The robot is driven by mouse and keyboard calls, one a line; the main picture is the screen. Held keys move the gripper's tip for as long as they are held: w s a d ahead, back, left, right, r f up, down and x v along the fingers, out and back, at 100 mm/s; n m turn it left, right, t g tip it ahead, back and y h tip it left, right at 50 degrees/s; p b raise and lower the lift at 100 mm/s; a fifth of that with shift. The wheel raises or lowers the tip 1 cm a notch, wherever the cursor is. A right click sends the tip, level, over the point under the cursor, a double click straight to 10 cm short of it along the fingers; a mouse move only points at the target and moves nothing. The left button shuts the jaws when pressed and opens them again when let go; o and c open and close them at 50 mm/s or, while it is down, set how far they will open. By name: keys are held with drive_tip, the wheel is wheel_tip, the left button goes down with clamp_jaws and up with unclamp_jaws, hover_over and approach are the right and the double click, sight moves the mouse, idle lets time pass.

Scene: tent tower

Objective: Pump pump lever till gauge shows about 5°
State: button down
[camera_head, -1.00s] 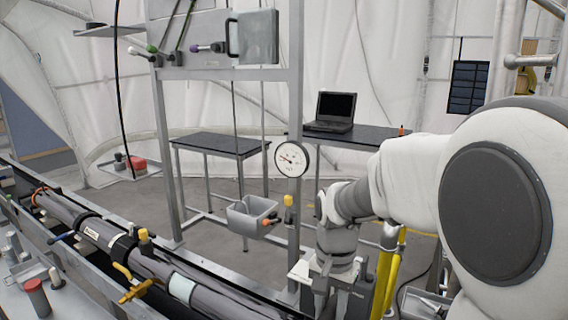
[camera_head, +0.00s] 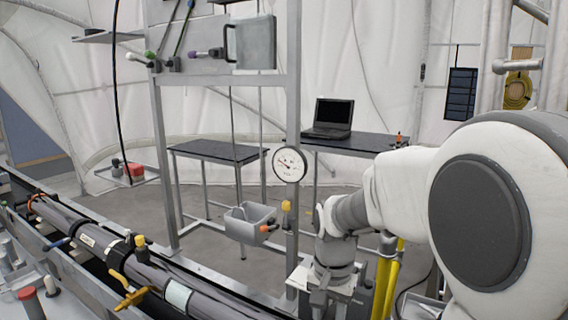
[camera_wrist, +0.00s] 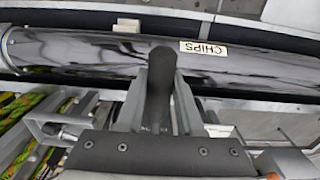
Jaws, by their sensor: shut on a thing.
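The round white gauge (camera_head: 290,164) is mounted on the grey frame post in the head view. Its dark needle points to the left and slightly up; the numbers are too small to read. My gripper (camera_wrist: 160,92) is shut on a dark, rounded bar, which looks like the pump lever (camera_wrist: 161,62), standing between its two grey fingers in the wrist view. The lever's lower end is hidden by the gripper. In the head view my gripper is low in the picture, right of the post, and its fingers are cut off or hidden.
A long dark tube labelled CHIPS (camera_wrist: 90,50) lies just beyond the fingers. A grey bin (camera_head: 250,222) hangs on the frame left of my arm. Yellow posts (camera_head: 388,275) stand close right of the wrist. A table with a laptop (camera_head: 332,118) is behind.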

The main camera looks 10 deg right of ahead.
drive_tip(key=shift+w+d+r+p, duration=0.1)
drive_tip(key=shift+r+p, duration=0.7)
drive_tip(key=shift+r, duration=0.35)
drive_tip(key=shift+w+d+r+p, duration=0.1)
drive_tip(key=shift+r+p, duration=0.7)
drive_tip(key=shift+r, duration=0.3)
drive_tip(key=shift+w+d+r+p, duration=0.15)
drive_tip(key=shift+w+r+p, duration=0.1)
drive_tip(key=shift+r+p, duration=0.5)
drive_tip(key=shift+w+d+r+p, duration=0.2)
drive_tip(key=shift+r+p, duration=0.4)
drive_tip(key=shift+r, duration=0.2)
drive_tip(key=shift+w+d+r+p, duration=0.1)
drive_tip(key=shift+w+r+p, duration=0.15)
drive_tip(key=shift+r+p, duration=0.5)
drive_tip(key=shift+f, duration=0.1)
